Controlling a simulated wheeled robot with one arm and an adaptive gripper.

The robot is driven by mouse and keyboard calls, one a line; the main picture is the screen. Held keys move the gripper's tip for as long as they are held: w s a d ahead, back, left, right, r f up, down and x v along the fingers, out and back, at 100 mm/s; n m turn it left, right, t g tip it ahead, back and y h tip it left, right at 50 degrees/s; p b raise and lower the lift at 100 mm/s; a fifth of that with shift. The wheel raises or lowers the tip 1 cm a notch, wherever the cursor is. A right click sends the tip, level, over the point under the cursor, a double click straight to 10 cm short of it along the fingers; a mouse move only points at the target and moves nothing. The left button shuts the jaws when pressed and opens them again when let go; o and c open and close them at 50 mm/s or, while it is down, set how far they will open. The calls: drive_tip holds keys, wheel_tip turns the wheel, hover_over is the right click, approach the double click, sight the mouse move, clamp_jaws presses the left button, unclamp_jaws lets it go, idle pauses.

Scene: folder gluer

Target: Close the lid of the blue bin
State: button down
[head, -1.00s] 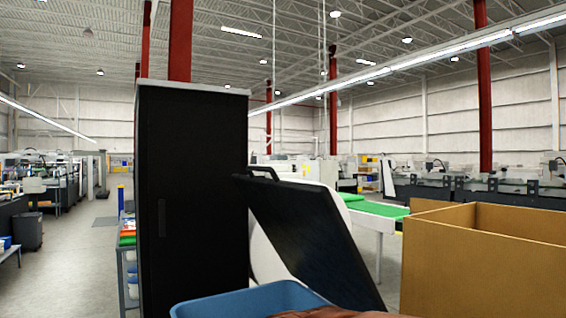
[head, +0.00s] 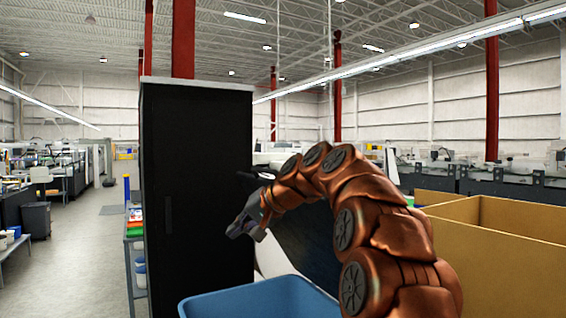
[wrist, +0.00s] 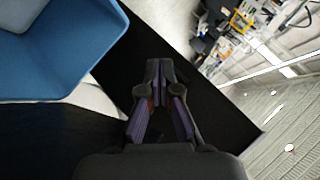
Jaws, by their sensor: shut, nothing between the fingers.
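The blue bin (head: 262,302) stands at the bottom of the head view, with its rim and part of its inside showing. Its dark lid (head: 308,240) stands open, leaning up and back, largely hidden behind my arm. The bin (wrist: 62,50) fills the upper left of the wrist view, and the dark lid (wrist: 45,142) appears to fill the lower left. My gripper (head: 242,232) is shut and empty, raised above the bin, left of the visible lid panel in the picture. I cannot tell whether it touches the lid. The wrist view also shows my gripper (wrist: 160,72).
A tall black cabinet (head: 195,190) stands behind and left of the bin. A large open cardboard box (head: 505,245) is at the right. A shelf with bins (head: 134,250) stands left of the cabinet. Open floor (head: 85,255) lies further left.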

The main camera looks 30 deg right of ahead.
drive_tip(key=d+r+m+t+h+p, duration=0.1)
drive_tip(key=d+r+t+h, duration=0.15)
drive_tip(key=d+r, duration=0.8)
drive_tip(key=d+r+m+t+h+p, duration=0.1)
drive_tip(key=d+r+t, duration=0.45)
drive_tip(key=d, duration=0.75)
drive_tip(key=shift+g, duration=0.6)
drive_tip(key=w, duration=0.3)
drive_tip(key=w+p, duration=0.1)
drive_tip(key=w, duration=0.2)
drive_tip(key=w+a+p, duration=0.1)
drive_tip(key=w, duration=0.2)
drive_tip(key=shift+w+a+f, duration=0.1)
drive_tip(key=shift+w+f, duration=0.15)
drive_tip(key=shift+f, duration=0.1)
drive_tip(key=shift+s+a+f, duration=0.1)
drive_tip(key=shift+a+f, duration=0.05)
drive_tip(key=shift+a, duration=0.2)
drive_tip(key=shift+a+f+b, duration=0.35)
drive_tip(key=shift+f+b, duration=0.1)
drive_tip(key=shift+b, duration=0.25)
drive_tip(key=shift+a, duration=0.25)
drive_tip(key=shift+a+f+b, duration=0.3)
drive_tip(key=shift+a+f, duration=0.15)
